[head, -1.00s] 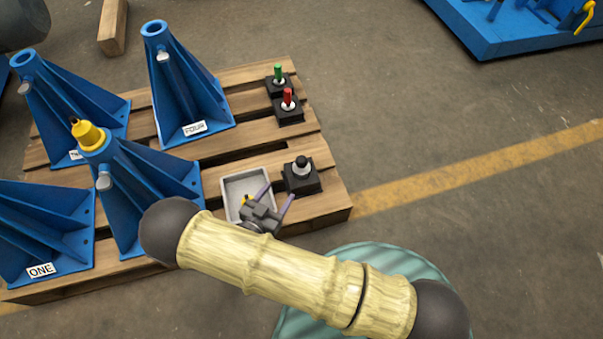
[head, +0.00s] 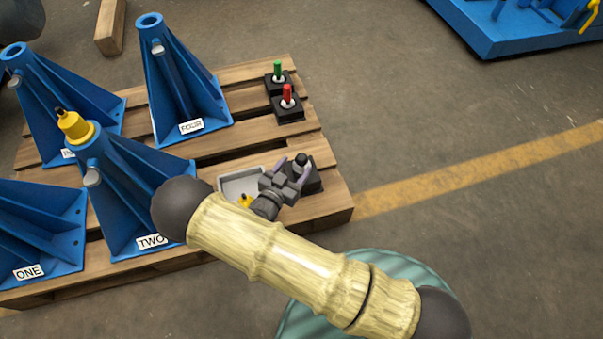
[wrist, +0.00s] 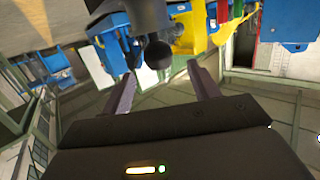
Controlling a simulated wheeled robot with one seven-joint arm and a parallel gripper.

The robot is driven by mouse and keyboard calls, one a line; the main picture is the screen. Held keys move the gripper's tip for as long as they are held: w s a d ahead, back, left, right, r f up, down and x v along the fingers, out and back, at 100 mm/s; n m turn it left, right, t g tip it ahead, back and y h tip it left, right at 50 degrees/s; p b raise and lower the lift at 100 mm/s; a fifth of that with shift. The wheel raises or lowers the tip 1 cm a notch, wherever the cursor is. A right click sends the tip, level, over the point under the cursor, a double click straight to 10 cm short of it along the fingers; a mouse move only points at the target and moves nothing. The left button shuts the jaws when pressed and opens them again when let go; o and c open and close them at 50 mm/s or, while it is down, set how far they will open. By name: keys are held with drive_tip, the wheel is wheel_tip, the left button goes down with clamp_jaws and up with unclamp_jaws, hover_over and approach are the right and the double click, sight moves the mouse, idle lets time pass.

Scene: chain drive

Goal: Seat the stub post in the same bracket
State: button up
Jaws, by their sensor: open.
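The stub post appears to be the dark piece with a round black knob (head: 301,159) in a black block (head: 312,183) at the pallet's right side. My gripper (head: 292,170) is open and right at this piece, its purple fingers close to the knob. In the wrist view, the black knob (wrist: 157,55) shows just ahead of the gap between the two fingers (wrist: 163,88). Whether they touch it I cannot tell. The blue bracket labelled TWO (head: 113,190) carries a yellow fitting with a dark tip (head: 73,125), tilted on its top. Which bracket is meant is not shown.
A grey tray (head: 227,184) holding a small yellow item is partly hidden by my gripper. Green (head: 278,69) and red (head: 287,95) posts stand in black blocks behind. Brackets ONE (head: 40,225), FOUR (head: 181,90) and another (head: 65,100) crowd the pallet.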

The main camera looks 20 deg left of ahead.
sight(299, 163)
drive_tip(key=shift+x, duration=0.95)
drive_tip(key=shift+w+d+f+b, duration=0.15)
drive_tip(key=shift+w+f+b, duration=0.3)
drive_tip(key=shift+b, duration=0.35)
drive_tip(key=b+x, duration=0.3)
drive_tip(key=shift+w+f, duration=0.2)
drive_tip(key=shift+w, duration=0.1)
drive_tip(key=shift+w+d+r, duration=0.1)
drive_tip(key=shift+w, duration=0.15)
clamp_jaws()
drive_tip(key=shift+r, duration=0.15)
